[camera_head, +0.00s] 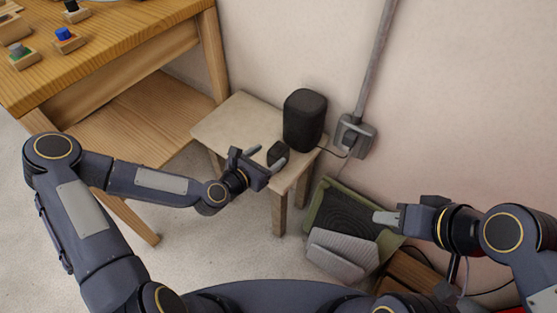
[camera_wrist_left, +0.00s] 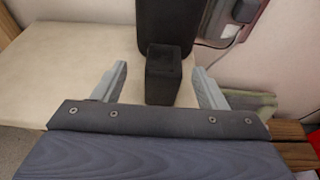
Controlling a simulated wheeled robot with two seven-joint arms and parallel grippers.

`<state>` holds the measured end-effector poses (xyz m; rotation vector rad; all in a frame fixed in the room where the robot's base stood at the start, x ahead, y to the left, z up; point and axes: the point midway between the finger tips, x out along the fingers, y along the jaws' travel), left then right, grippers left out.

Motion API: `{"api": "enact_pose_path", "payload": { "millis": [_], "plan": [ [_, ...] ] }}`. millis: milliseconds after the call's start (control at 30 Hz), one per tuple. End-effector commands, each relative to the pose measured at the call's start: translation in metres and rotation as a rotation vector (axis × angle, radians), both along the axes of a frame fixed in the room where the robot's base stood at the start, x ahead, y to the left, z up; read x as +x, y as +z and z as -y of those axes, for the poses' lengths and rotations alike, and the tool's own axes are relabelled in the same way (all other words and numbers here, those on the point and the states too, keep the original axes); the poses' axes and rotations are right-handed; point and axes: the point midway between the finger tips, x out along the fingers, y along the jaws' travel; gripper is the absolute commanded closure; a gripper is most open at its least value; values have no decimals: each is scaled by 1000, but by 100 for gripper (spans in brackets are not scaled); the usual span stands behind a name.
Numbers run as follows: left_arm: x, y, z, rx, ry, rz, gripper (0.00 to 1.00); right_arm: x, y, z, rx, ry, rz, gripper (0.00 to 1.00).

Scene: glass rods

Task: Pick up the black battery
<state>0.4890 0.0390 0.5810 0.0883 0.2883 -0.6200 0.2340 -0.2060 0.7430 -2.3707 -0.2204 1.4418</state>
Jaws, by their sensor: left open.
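The black battery (camera_wrist_left: 163,76) is a small dark block standing on the small light-topped table. In the head view the battery (camera_head: 277,152) sits near the table's front right edge. My left gripper (camera_head: 267,158) is open around it. In the left wrist view the two fingers of my left gripper (camera_wrist_left: 160,80) stand apart on either side of the battery, with a gap on each side. My right gripper (camera_head: 386,217) is far from the battery, at the lower right over the green tray; its finger gap does not show clearly.
A black speaker (camera_head: 304,120) stands close behind the battery, also in the left wrist view (camera_wrist_left: 172,22). The small table (camera_head: 222,128) is clear on its left. A wall socket (camera_head: 352,137) with a cable is to the right. A green crate (camera_head: 325,193) is below. A wooden workbench (camera_head: 150,52) stands left.

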Motion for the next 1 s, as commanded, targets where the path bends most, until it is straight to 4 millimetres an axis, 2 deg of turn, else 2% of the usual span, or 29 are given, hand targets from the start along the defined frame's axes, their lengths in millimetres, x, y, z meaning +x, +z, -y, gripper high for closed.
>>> {"api": "enact_pose_path", "payload": {
  "millis": [500,800,1000],
  "plan": [
    [47,-23,42,5,-6,1,35,0,-15,0,0,0,0,64],
    [51,-24,44,5,-4,0,35,0,-15,0,0,0,0,64],
    [51,-23,44,5,-4,0,59,0,-15,0,0,0,0,64]
  ]
}}
